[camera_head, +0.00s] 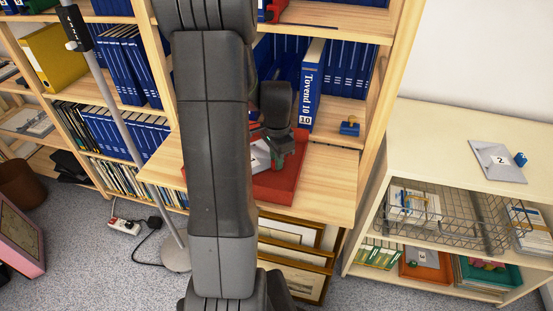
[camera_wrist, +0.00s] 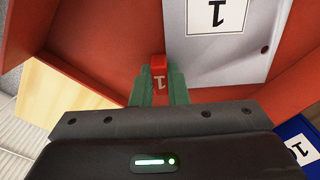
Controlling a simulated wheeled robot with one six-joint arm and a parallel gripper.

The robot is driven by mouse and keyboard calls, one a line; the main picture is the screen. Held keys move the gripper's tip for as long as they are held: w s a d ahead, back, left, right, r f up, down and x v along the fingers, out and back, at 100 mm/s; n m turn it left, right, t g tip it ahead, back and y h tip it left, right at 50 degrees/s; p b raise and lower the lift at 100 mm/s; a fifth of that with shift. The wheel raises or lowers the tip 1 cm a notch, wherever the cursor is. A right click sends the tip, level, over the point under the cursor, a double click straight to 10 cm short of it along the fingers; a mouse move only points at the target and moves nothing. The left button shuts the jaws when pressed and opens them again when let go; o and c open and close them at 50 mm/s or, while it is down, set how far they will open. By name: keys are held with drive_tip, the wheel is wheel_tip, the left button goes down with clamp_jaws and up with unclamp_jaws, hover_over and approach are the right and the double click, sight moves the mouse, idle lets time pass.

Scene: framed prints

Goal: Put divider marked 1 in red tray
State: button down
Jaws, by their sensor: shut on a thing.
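The red tray (camera_head: 281,186) lies on the wooden shelf board, partly hidden behind my arm in the head view. The grey divider marked 1 (camera_head: 260,156) lies within the tray's outline, and most of it is hidden in the head view. In the wrist view the divider (camera_wrist: 218,58) shows its white label over the tray's red floor (camera_wrist: 110,40). My gripper (camera_wrist: 160,88) is shut on the divider's red tab (camera_wrist: 159,78), which also carries a 1. Whether the divider rests fully on the tray floor I cannot tell.
Blue binders (camera_head: 312,85) stand on the shelf behind the tray, with a small blue stamp (camera_head: 349,126) to the right. A grey divider marked 2 (camera_head: 497,160) lies on the cream cabinet (camera_head: 430,140). A wire basket (camera_head: 450,220) is below. Lamp pole (camera_head: 125,125) stands left.

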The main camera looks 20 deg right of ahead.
drive_tip(key=shift+f, duration=0.2)
drive_tip(key=c, duration=1.4)
unclamp_jaws()
drive_tip(key=shift+r, duration=0.1)
wheel_tip(320, 180, up, 12)
drive_tip(key=p, duration=0.1)
drive_tip(key=shift+r, duration=0.1)
wheel_tip(320, 180, down, 12)
drive_tip(key=shift+f+b, duration=0.2)
drive_tip(key=shift+b, duration=0.45)
drive_tip(key=shift+r+p, duration=0.35)
drive_tip(key=shift+r, duration=1.75)
